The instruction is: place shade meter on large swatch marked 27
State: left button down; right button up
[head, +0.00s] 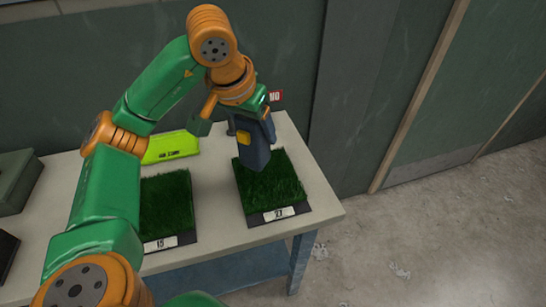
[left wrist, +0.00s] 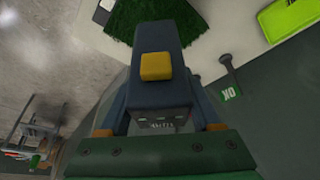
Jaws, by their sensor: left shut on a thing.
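The shade meter (head: 253,150) is a dark blue block with a yellow button. My left gripper (head: 254,112) is shut on it and holds it upright over the large swatch marked 27 (head: 285,178), a dark green turf square with a white label. I cannot tell whether the meter's lower end touches the turf. In the left wrist view the meter (left wrist: 163,97) fills the middle, between the fingers of my left gripper (left wrist: 160,118), and part of the turf (left wrist: 140,18) shows beyond it. My right gripper is out of view.
The turf swatch marked 15 (head: 166,205) lies to the left on the same pale table (head: 215,195). A lime-green tray (head: 171,147) lies behind it. A red NO marker (head: 276,96) stands behind the meter. An OK marker (left wrist: 231,88) shows in the wrist view.

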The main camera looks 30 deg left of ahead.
pick_arm(q)
jog(key=x, duration=0.2)
jog(key=p+x, duration=0.1)
jog(key=x, duration=0.5)
jog(key=shift+w+d+f, duration=0.1)
jog(key=shift+w, duration=0.4)
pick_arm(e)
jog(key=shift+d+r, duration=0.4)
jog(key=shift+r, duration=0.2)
pick_arm(q)
jog(key=shift+f, duration=0.15)
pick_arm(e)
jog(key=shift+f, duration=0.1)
pick_arm(q)
jog(key=shift+d+f, duration=0.1)
jog(key=shift+c, duration=0.4)
grip_release()
jog(key=shift+s+r, duration=0.1)
jog(key=shift+r, duration=0.4)
jog(key=v, duration=1.1)
jog(key=shift+s+r+p, duration=0.2)
jog(key=shift+r+p, duration=0.05)
jog(key=shift+p, duration=0.1)
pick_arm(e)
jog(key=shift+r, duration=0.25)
